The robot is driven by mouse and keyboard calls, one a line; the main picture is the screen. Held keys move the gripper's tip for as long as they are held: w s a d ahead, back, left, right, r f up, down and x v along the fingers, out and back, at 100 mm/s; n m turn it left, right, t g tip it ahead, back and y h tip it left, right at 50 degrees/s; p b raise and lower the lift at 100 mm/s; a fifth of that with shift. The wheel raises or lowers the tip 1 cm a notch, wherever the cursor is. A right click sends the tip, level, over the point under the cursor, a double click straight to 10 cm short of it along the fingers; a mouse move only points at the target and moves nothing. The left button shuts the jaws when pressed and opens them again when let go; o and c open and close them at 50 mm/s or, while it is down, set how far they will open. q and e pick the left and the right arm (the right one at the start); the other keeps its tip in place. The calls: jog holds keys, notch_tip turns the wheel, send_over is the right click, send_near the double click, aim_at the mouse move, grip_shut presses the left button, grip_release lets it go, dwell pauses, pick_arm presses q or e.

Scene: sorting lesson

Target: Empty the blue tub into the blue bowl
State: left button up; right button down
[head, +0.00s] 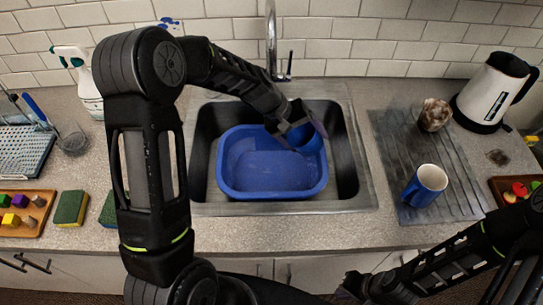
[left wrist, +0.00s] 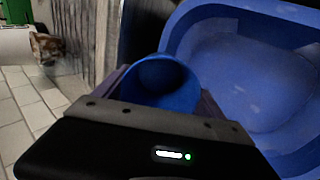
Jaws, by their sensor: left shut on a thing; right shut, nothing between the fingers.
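The small blue tub (head: 311,136) is held over the right part of the large blue bowl (head: 235,182), which sits in the sink. My left gripper (head: 297,125) is shut on the tub. In the left wrist view the tub (left wrist: 163,85) shows between the fingers with its mouth visible; I see no contents inside, though its inner bottom is dark. The bowl (left wrist: 225,75) shows beside it on the right. The bowl's floor looks bare apart from faint lighter patches. My right gripper (head: 352,287) is shut and empty, low in front of the counter.
The steel sink (head: 345,165) surrounds the bowl, with a faucet (head: 272,40) behind. On the right are a blue and white mug (head: 427,184), a glass (head: 434,115) and a kettle (head: 492,95). On the left are a sponge (head: 71,207) and a wooden tray (head: 40,228) of blocks.

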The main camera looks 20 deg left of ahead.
aim_at(320, 136)
pick_arm(q)
notch_tip(320, 136, up, 8)
jog(key=y, duration=0.1)
jog(key=shift+g+y, duration=0.7)
jog(key=b+x, duration=0.1)
jog(key=x, duration=0.2)
jog(key=a+b+x, duration=0.1)
jog(key=x, duration=0.3)
jog(key=b+x, duration=0.1)
jog(key=x, duration=0.3)
jog(key=shift+s+a+f+b, duration=0.15)
jog(key=shift+s+f+b, duration=0.15)
jog(key=shift+f+b, duration=0.1)
jog(key=p, duration=0.2)
jog(key=d+r+y+p, duration=0.1)
jog(key=p, duration=0.1)
jog(key=shift+w+d+g, duration=0.15)
jog(key=shift+w+g, duration=0.15)
jog(key=shift+w+d+y, duration=0.1)
jog(key=shift+d+y, duration=0.1)
jog(key=shift+y, duration=0.4)
jog(key=shift+w+d+g+y, duration=0.35)
jog(key=shift+g+y, duration=0.15)
jog(key=shift+y, duration=0.1)
jog(key=shift+s+r, duration=0.1)
